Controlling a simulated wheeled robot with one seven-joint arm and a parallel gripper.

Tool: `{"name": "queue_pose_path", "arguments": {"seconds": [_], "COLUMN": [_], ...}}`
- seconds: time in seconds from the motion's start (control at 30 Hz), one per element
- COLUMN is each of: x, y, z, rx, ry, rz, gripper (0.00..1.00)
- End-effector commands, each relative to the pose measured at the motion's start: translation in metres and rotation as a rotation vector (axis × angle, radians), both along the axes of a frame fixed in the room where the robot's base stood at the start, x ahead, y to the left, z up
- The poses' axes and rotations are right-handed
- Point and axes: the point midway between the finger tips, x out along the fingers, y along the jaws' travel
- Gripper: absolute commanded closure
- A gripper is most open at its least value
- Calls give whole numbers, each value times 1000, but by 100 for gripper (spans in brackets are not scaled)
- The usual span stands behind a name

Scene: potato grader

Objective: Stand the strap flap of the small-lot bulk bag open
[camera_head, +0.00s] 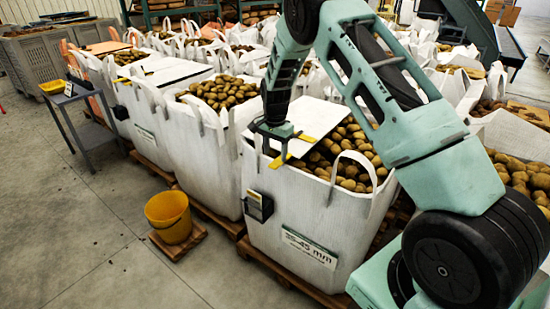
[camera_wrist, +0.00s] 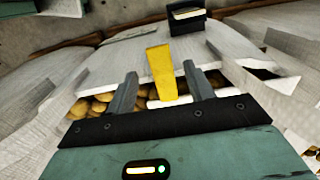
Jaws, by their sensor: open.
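The bulk bag (camera_head: 300,220) below my gripper is white, heaped with potatoes, with a "35-45 mm" label on its front. Its pale flap (camera_head: 305,115) lies across part of the top, roughly flat. In the wrist view the flap (camera_wrist: 110,62) has a yellow strap tab (camera_wrist: 160,62) sticking out from its edge. My gripper (camera_head: 277,146) is over the bag's near left edge. In the wrist view its two grey fingers (camera_wrist: 160,80) are apart, one on each side of the yellow tab. I cannot tell whether they touch it.
A small dark box (camera_head: 258,206) hangs on the bag's wall; it also shows in the wrist view (camera_wrist: 187,20). A yellow bucket (camera_head: 169,216) stands on a small wooden base. A side table (camera_head: 75,100) stands left. More potato bags crowd behind and right.

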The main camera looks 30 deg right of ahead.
Motion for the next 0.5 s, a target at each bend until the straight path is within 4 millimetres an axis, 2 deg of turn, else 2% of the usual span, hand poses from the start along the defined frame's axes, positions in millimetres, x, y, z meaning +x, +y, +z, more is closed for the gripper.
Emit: {"name": "queue_pose_path", "arguments": {"seconds": [0.1,0.2,0.5], "x": [0,0,0], "y": [0,0,0], "z": [-17,-27,-34], "rx": [1,0,1], "ry": [1,0,-2], "rz": [-1,-1,-1], "gripper": [47,47,47]}}
